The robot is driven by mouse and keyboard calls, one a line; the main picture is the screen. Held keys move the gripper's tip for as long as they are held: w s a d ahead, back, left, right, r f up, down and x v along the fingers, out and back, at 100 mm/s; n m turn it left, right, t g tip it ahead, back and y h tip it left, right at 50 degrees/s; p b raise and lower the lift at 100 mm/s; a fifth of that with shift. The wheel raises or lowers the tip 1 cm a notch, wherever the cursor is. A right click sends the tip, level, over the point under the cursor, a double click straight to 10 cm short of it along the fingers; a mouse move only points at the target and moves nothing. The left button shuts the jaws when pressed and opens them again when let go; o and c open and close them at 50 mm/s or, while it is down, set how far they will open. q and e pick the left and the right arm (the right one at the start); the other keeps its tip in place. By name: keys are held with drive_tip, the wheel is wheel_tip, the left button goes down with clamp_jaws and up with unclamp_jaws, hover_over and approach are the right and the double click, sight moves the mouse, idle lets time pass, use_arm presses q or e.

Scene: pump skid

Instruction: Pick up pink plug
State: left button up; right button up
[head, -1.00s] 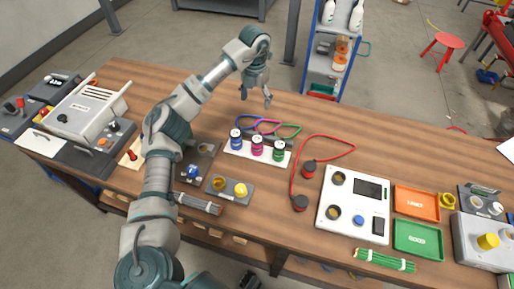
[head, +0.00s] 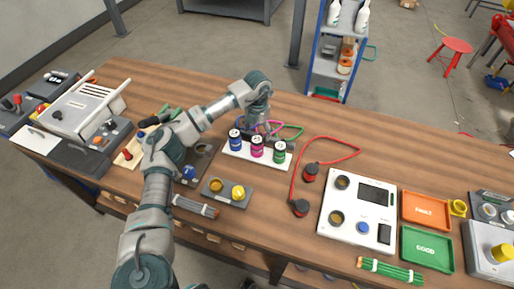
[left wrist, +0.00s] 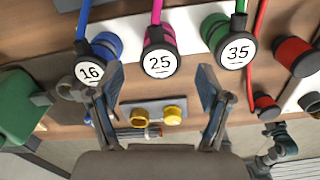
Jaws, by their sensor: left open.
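The pink plug (head: 257,147) stands in the middle of the white holder (head: 232,151), between the blue plug (head: 235,139) and the green plug (head: 279,151). In the left wrist view the pink plug (left wrist: 160,60) has a round cap marked 25 and a pink cable. The blue plug (left wrist: 92,70) is marked 16 and the green plug (left wrist: 236,52) 35. My left gripper (head: 267,131) is close behind the plugs, partly hidden by its arm. In the left wrist view its open fingers (left wrist: 161,82) stand apart on either side of the pink plug, holding nothing.
A grey block with yellow sockets (head: 227,193) lies in front of the holder. Red cable with dark red plugs (head: 311,172) lies to the right. A white tester (head: 355,212), an orange tray (head: 425,195) and a green tray (head: 402,250) stand farther right.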

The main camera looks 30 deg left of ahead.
sight(257, 140)
use_arm(q)
drive_tip(key=shift+s+d+f, duration=0.1)
drive_tip(key=shift+d+f, duration=0.1)
drive_tip(key=shift+f, duration=0.1)
drive_tip(key=f, duration=0.4)
drive_tip(key=shift+s+b, duration=0.3)
drive_tip(key=shift+b, duration=0.1)
drive_tip(key=shift+a+f, duration=0.1)
drive_tip(key=shift+f, duration=0.2)
drive_tip(key=shift+a+f, duration=0.15)
drive_tip(key=shift+a, duration=0.2)
drive_tip(key=shift+d, duration=0.4)
drive_tip(key=c, duration=1.4)
use_arm(e)
drive_tip(key=shift+v, duration=1.2)
use_arm(q)
drive_tip(key=shift+a+r, duration=0.1)
drive_tip(key=shift+r, duration=0.1)
use_arm(e)
drive_tip(key=shift+w+d+r, duration=0.1)
drive_tip(key=shift+w, duration=0.05)
